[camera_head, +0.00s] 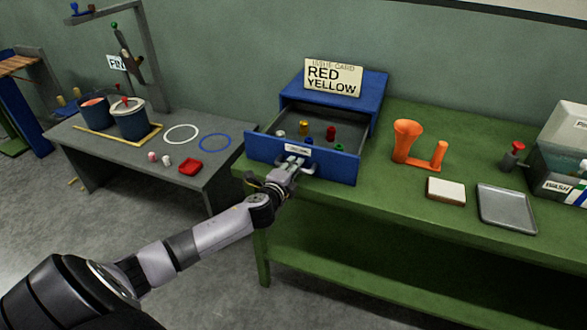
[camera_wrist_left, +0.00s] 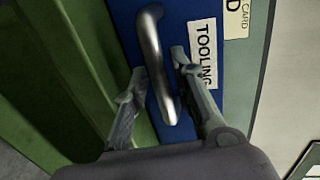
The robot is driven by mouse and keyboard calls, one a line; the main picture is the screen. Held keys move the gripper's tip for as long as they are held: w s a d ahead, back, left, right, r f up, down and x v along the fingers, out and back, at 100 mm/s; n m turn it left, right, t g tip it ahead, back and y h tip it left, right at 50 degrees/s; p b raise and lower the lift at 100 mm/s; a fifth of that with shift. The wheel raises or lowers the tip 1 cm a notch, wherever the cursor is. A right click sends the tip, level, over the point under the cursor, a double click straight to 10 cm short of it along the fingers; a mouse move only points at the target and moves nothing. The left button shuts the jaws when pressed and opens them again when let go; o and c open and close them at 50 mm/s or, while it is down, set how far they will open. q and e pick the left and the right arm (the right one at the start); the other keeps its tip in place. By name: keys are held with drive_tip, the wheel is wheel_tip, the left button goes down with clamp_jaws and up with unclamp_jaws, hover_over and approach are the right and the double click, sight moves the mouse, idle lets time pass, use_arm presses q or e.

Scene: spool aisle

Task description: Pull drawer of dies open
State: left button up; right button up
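The blue drawer (camera_head: 262,146) stands pulled out of its blue cabinet (camera_head: 372,98) on the green bench. My left gripper (camera_head: 293,165) is at the middle of the drawer front. The white TOOLING label (camera_wrist_left: 203,55) is beside the handle. My right gripper is not in view.
An issue card (camera_head: 333,78) reading RED YELLOW stands on the cabinet. On the bench to the right are an orange funnel piece (camera_head: 407,140), a white block (camera_head: 446,189) and a grey tray (camera_head: 507,208). A grey table (camera_head: 85,147) with pots stands left, across a floor gap.

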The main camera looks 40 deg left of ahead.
use_arm(q)
drive_tip(key=shift+o, duration=0.8)
drive_tip(key=v, duration=1.2)
drive_tip(key=s+a+f+n+g, duration=0.2)
drive_tip(key=f, duration=0.8)
drive_tip(key=s+a+f+n+g, duration=0.1)
drive_tip(key=s+f+n+g, duration=0.15)
drive_tip(key=f, duration=0.65)
drive_tip(key=s+d+f+n+g, duration=0.1)
drive_tip(key=s+f+g, duration=0.1)
drive_tip(key=s+f, duration=0.45)
drive_tip(key=s+d+f+n+g, duration=0.15)
drive_tip(key=s+f, duration=0.25)
drive_tip(key=f, duration=0.6)
drive_tip(key=s+d+f+n+g+h, duration=0.1)
drive_tip(key=s+d+f+n+g, duration=0.1)
drive_tip(key=s+d+f, duration=0.3)
drive_tip(key=s+d+f+n+g+h, duration=0.1)
drive_tip(key=s+d+f, duration=0.4)
drive_tip(key=s, duration=0.9)
drive_tip(key=s+d+f+n+g+h, duration=0.1)
drive_tip(key=s+d+f+n+g, duration=0.1)
drive_tip(key=s+d+f, duration=0.4)
drive_tip(key=s+f+g, duration=0.1)
drive_tip(key=s, duration=0.3)
drive_tip(key=shift+f+n+h, duration=0.3)
drive_tip(key=shift+f+n, duration=0.1)
drive_tip(key=shift+w+a, duration=0.1)
